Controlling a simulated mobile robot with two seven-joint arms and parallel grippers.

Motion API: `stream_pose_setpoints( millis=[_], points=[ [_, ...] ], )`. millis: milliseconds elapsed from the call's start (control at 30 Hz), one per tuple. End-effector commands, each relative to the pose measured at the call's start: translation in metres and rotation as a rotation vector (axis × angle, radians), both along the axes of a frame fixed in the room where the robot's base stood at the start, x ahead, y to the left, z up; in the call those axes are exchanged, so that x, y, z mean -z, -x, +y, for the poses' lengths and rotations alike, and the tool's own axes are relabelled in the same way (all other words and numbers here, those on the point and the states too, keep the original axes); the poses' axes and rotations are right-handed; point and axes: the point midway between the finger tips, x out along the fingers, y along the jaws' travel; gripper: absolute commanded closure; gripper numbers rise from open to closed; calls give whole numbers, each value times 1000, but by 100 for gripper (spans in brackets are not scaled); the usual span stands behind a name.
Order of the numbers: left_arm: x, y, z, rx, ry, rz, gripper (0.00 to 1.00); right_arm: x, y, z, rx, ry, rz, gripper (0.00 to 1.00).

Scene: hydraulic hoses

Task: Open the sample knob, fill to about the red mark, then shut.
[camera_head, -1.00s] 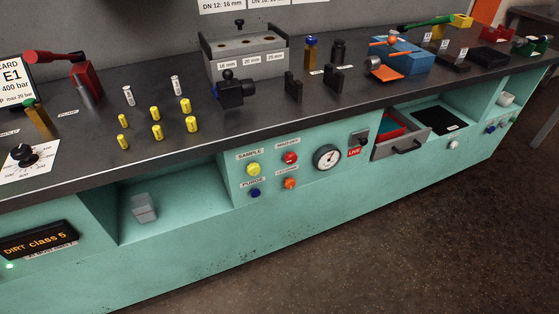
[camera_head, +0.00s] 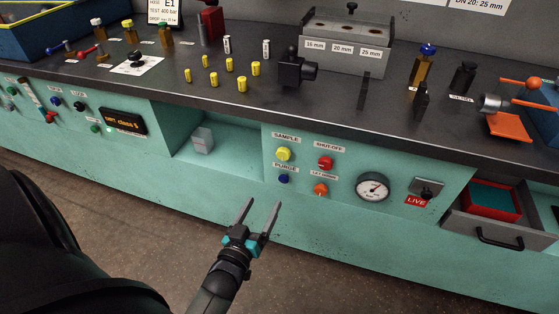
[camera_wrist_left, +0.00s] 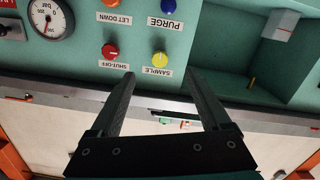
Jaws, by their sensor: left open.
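The yellow sample knob (camera_head: 284,154) sits on the teal front panel under a SAMPLE label. It also shows in the left wrist view (camera_wrist_left: 160,59), where the picture is upside down. My left gripper (camera_head: 262,202) is open and empty, in front of the panel and below the knobs, apart from them. In the left wrist view its two fingers (camera_wrist_left: 163,80) point toward the panel, with the sample knob between and beyond the tips. A clear block-like container (camera_head: 203,140) stands in the open recess left of the knobs. My right gripper is not in view.
A red SHUT-OFF knob (camera_head: 325,163), a blue PURGE knob (camera_head: 284,179) and an orange LET DOWN knob (camera_head: 320,189) sit close around the sample knob. A pressure gauge (camera_head: 372,187) is right of them. An open drawer (camera_head: 500,227) juts out farther right.

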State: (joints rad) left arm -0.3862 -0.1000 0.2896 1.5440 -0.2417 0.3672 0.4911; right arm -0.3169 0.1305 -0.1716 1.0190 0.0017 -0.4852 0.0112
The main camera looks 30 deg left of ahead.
Motion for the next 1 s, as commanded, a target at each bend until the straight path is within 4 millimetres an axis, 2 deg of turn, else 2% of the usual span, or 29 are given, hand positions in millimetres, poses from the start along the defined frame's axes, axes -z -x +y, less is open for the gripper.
stream_pose_setpoints(
  millis=[100, 200, 567, 1000],
  points=[
    [-19, -1, 7, -15, -5, -60, 19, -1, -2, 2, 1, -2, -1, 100],
    [-24, -5, 10, -17, -7, -75, 19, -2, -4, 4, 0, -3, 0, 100],
    [-23, -49, 20, -15, -7, -74, 19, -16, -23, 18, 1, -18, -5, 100],
    [-23, -103, 33, -16, -7, -72, 19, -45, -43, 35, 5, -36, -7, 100]
  ],
)
